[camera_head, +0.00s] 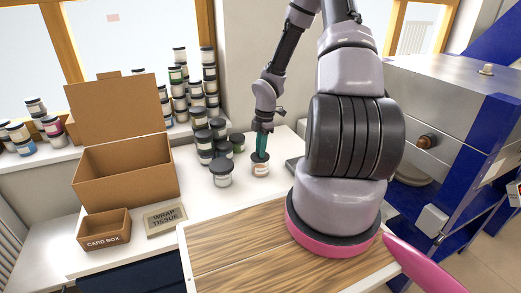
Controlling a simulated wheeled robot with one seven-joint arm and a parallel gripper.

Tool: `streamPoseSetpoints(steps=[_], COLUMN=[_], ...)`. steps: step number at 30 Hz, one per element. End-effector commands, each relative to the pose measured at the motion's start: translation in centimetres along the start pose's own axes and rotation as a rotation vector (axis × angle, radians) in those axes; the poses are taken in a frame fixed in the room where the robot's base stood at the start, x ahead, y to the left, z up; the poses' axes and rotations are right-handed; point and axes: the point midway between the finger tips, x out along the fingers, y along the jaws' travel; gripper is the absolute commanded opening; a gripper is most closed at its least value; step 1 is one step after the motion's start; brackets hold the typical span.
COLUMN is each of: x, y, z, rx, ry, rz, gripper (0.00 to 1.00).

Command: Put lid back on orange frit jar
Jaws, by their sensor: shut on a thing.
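The orange frit jar (261,170) stands upright on the white counter, a small clear jar with a pale orange label. A dark lid (260,157) is at its mouth, directly under my gripper (261,149). My gripper points straight down with its green fingers shut on the lid. The lid looks level and very close to the jar's rim; I cannot tell whether it is fully seated. Part of the lid is hidden by the fingers.
A black-lidded jar (221,173) stands just left, with stacked jars (204,140) behind it. An open cardboard box (125,172), a small card box (104,229) and a wrap tissue pack (165,219) are further left. A blue and grey kiln (450,120) stands right.

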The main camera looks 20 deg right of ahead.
Motion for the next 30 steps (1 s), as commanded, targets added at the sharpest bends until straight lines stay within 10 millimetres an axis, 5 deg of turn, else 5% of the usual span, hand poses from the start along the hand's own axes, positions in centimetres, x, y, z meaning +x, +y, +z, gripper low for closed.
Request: streamPoseSetpoints(steps=[11,12,14,21,24,30], x=[0.03,0.03,0.03,0.03,0.03,0.03], y=[0.00,0.00,0.00,0.00,0.00,0.00], z=[0.01,0.01,0.01,0.02,0.01,0.01], rx=[0.000,0.000,0.000,0.000,0.000,0.000], ry=[0.000,0.000,0.000,0.000,0.000,0.000], rz=[0.000,0.000,0.000,0.000,0.000,0.000], gripper=[0.00,0.31,0.54,0.58,0.88,0.88])
